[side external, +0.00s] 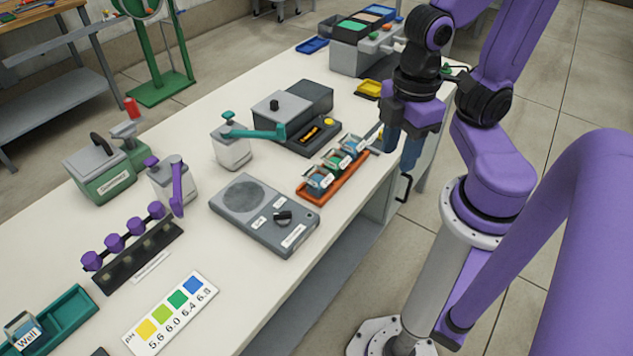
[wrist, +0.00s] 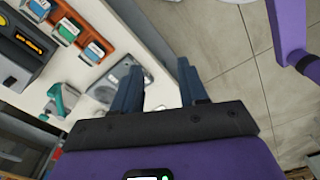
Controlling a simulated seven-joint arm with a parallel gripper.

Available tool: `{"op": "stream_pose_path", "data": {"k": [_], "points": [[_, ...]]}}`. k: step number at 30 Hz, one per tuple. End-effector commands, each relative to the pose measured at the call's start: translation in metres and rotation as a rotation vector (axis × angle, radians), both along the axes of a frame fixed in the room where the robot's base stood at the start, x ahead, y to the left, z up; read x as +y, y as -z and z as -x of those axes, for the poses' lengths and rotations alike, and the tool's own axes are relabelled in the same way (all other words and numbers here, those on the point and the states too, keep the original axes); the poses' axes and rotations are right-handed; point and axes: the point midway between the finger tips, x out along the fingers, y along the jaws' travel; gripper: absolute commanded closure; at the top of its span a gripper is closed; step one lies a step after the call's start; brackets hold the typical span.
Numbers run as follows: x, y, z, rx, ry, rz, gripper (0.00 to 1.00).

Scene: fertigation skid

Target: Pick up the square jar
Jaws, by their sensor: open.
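Several small square-looking jars with blue-green contents and white labels stand in a row in an orange tray (side external: 345,180): a near jar (side external: 319,178), a middle jar (side external: 337,160) and a far jar (side external: 354,144). The row also shows at the upper left of the wrist view, with one jar (wrist: 68,31) in its middle. Another squarish jar labelled "Well" (side external: 25,332) sits in a teal tray (side external: 72,312) at the lower left of the side view. My gripper (side external: 400,162) is open and empty, to the right of the orange tray.
A grey stirrer-like box (side external: 264,213) with a knob stands near the orange tray. A white dispenser with a teal arm (side external: 232,143) and a dark instrument (side external: 313,132) stand behind it. A colour chart (side external: 170,313) lies flat.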

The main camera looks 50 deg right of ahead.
Motion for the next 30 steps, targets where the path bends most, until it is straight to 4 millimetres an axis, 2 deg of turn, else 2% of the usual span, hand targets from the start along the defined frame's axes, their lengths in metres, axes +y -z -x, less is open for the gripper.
{"op": "stream_pose_path", "data": {"k": [6, 11, 20, 23, 26, 30], "points": [[0.0, 0.0, 0.0, 0.0, 0.0, 0.0, 0.57], [0.0, 0.0, 0.0, 0.0, 0.0, 0.0, 0.05], [0.0, 0.0, -0.001, 0.0, 0.009, 0.0, 0.04], [0.002, 0.001, -0.007, 0.002, 0.088, 0.001, 0.04], [0.004, 0.003, -0.023, 0.007, 0.277, 0.002, 0.04], [0.006, 0.008, -0.055, 0.016, 0.672, 0.004, 0.04]]}}
